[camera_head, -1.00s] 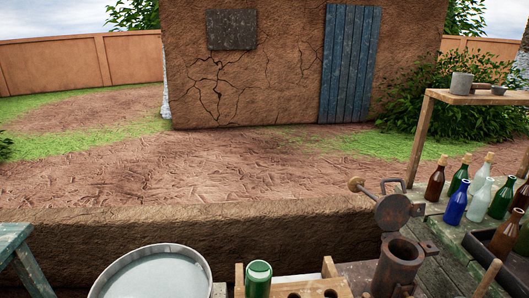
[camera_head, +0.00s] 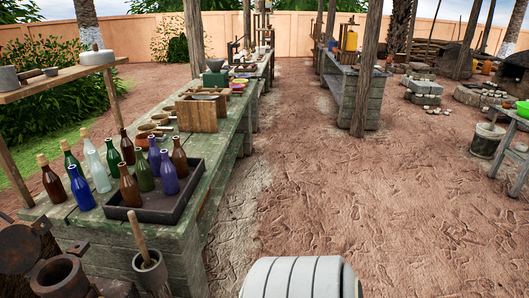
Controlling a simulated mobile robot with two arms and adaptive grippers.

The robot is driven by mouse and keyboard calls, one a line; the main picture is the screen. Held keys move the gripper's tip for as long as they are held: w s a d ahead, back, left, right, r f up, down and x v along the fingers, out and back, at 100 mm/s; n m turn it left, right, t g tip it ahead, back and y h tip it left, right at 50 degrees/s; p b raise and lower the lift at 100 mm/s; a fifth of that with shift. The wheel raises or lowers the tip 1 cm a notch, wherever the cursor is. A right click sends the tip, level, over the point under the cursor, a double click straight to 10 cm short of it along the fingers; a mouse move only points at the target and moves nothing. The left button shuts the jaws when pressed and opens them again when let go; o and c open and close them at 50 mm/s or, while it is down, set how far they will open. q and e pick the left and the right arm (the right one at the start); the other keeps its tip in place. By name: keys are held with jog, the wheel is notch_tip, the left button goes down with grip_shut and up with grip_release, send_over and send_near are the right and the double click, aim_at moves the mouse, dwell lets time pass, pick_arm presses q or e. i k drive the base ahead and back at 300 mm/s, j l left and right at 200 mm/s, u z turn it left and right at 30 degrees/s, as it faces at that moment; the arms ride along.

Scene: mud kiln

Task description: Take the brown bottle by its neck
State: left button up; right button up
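Several brown bottles stand upright on the green-painted bench (camera_head: 105,240) at the left. One brown bottle (camera_head: 51,184) with a cork is at the left end. Another brown bottle (camera_head: 127,149) stands behind the tray. Two more, a front brown bottle (camera_head: 129,190) and a right brown bottle (camera_head: 179,160), stand in the dark tray (camera_head: 165,214). I cannot tell which one the task means. Neither of my grippers is in view, and nothing touches the bottles.
Among them stand a blue bottle (camera_head: 80,190), a clear bottle (camera_head: 98,174) and a green bottle (camera_head: 113,160). A mortar with pestle (camera_head: 149,272) is at the bench's near end. A wooden shelf (camera_head: 60,80) is behind, left. The dirt floor (camera_head: 330,190) to the right is open.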

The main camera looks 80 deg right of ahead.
aim_at(180, 158)
jog(key=z, duration=1.8)
jog(key=i+l, duration=0.25)
jog(key=i+l+u, duration=0.85)
jog(key=l, duration=0.3)
